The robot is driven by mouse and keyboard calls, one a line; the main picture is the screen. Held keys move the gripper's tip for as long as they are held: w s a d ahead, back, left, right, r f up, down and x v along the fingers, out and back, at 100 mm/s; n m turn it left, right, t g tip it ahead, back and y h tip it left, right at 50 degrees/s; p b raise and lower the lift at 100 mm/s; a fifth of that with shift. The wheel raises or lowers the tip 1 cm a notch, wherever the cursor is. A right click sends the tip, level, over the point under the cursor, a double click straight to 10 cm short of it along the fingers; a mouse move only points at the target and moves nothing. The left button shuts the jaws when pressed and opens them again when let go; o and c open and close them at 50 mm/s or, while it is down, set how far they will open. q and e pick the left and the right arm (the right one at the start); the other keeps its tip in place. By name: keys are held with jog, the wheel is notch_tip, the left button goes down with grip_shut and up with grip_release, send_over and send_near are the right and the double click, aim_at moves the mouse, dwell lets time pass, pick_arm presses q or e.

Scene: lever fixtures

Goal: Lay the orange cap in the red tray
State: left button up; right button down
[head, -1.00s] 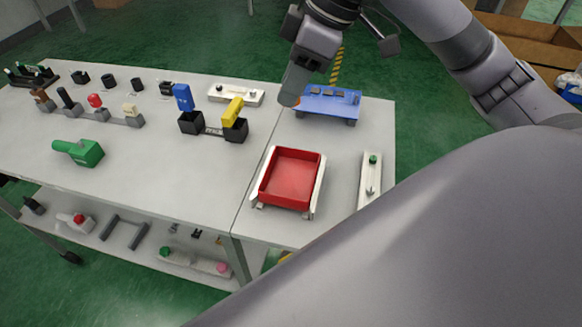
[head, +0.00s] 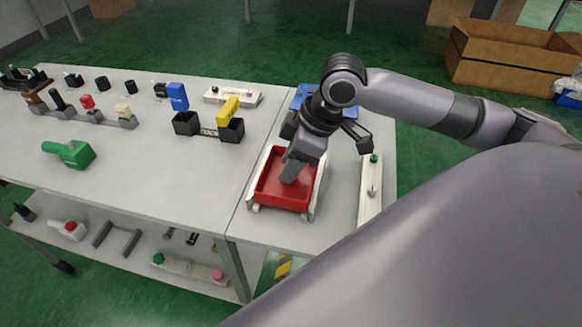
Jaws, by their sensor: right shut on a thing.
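The red tray (head: 268,188) is a shallow open box in a pale holder on the right part of the table. My right gripper (head: 289,177) points down into the tray from above, with its fingertips over the tray floor. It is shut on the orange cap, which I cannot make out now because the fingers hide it. I cannot tell whether the cap touches the tray floor. My left gripper is not in view.
A blue fixture (head: 304,96) stands behind the tray, partly hidden by my right arm. A white strip with a green knob (head: 373,158) lies to the tray's right. Blue (head: 178,97) and yellow levers (head: 228,109) stand to the left. Bare table lies left of the tray.

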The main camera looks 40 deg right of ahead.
jog(key=shift+f, duration=0.55)
jog(key=shift+f, duration=0.1)
jog(key=c, duration=0.8)
grip_release()
jog(key=shift+r, duration=0.25)
jog(key=p+v, duration=0.1)
jog(key=v, duration=1)
jog(key=shift+s+d+r+p, duration=0.15)
jog(key=shift+r+p, duration=0.2)
jog(key=shift+p, duration=0.05)
